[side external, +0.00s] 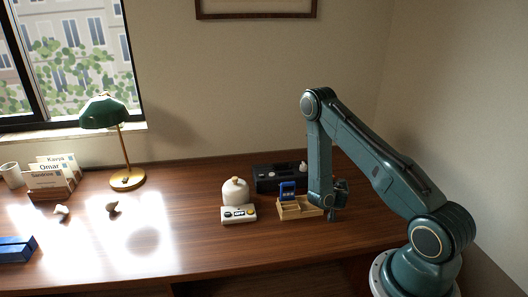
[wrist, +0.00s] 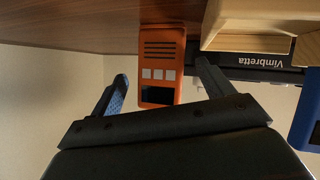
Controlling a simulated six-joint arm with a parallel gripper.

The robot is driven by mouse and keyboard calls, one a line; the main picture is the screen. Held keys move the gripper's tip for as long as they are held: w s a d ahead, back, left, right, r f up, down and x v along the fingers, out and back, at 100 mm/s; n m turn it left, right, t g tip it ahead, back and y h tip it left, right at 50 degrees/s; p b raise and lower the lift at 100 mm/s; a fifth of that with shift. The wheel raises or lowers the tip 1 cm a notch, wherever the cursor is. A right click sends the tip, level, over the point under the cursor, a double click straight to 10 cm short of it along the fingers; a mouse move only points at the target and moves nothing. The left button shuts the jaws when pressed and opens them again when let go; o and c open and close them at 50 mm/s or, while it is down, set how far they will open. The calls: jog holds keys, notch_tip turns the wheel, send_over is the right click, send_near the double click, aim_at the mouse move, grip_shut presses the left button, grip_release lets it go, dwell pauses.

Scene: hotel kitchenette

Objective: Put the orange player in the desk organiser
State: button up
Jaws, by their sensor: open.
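The orange player (wrist: 160,67), with dark slots, pale buttons and a dark panel, shows in the wrist view. My gripper (wrist: 162,72) is open, one finger to either side of the player in that picture; I see no contact. I cannot tell how far the fingers reach along it. The wooden desk organiser (wrist: 245,42) is at the upper right there. In the side external view my gripper (side external: 333,212) is low, just right of the organiser (side external: 300,214). I cannot make out the orange player in that view.
A blue player (side external: 287,189) stands in the organiser. A black box (side external: 268,180) sits behind it, and a white keypad device (side external: 238,214) and cream jar (side external: 235,191) to its left. A lamp (side external: 127,180) is farther left. The desk between lamp and jar is clear.

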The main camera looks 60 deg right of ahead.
jog(key=shift+w+d+f, duration=0.25)
jog(key=shift+d, duration=0.25)
dwell(0.3)
jog(key=c, duration=1.1)
jog(key=shift+r, duration=0.2)
jog(key=shift+c, duration=0.2)
notch_tip(320, 180, up, 20)
jog(key=shift+f, duration=0.2)
dwell(0.7)
